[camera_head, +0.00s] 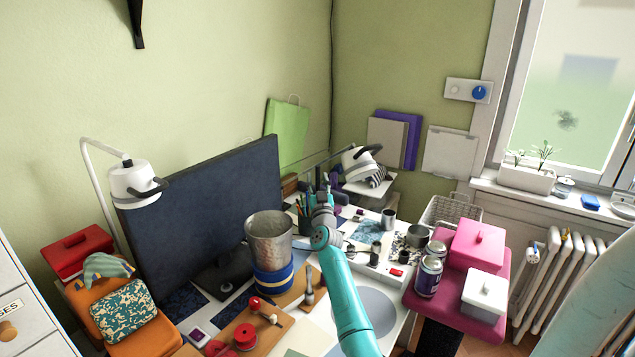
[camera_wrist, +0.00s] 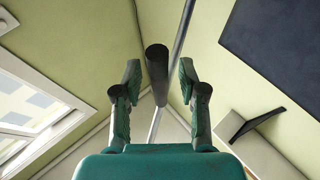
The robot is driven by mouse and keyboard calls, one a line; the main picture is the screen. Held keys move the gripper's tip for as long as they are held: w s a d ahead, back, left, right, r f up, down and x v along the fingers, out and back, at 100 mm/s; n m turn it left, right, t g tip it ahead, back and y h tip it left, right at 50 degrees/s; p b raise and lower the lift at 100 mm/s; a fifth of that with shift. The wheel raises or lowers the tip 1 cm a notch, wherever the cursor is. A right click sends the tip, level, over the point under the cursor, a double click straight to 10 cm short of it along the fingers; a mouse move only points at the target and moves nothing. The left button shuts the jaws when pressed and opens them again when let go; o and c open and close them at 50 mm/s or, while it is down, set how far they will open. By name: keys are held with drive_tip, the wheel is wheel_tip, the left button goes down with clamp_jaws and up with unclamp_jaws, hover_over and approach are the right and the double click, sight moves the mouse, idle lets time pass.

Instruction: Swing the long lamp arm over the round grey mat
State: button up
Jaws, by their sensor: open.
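A long thin lamp arm (camera_head: 335,156) runs across the back of the desk to a white lamp head (camera_head: 355,163) with a black handle, near the corner. The round grey mat (camera_head: 378,303) lies flat on the desk at the front, partly hidden by my arm. My gripper (camera_head: 322,191) is raised near the lamp arm, left of the lamp head. In the wrist view my gripper (camera_wrist: 157,85) is open, with a dark round bar (camera_wrist: 157,62) between its fingers, with gaps on both sides. A thin grey rod (camera_wrist: 181,38) runs behind it. I cannot tell whether the fingers touch anything.
A dark monitor (camera_head: 205,210) and a metal bin (camera_head: 269,236) stand left of my arm. A white gooseneck lamp (camera_head: 133,180) is further left. Cups and small items crowd the desk right of my arm. A pink stand (camera_head: 455,303) holds boxes and cans at the right.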

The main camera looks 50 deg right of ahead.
drive_tip(key=shift+s+f, duration=0.1)
drive_tip(key=shift+s+a+f, duration=0.1)
drive_tip(key=shift+s+a, duration=0.05)
drive_tip(key=shift+a, duration=0.05)
drive_tip(key=s+a, duration=0.9)
drive_tip(key=a, duration=0.1)
drive_tip(key=shift+s+a+f, duration=0.15)
drive_tip(key=shift+s+f, duration=0.2)
drive_tip(key=shift+f, duration=0.05)
idle(0.6)
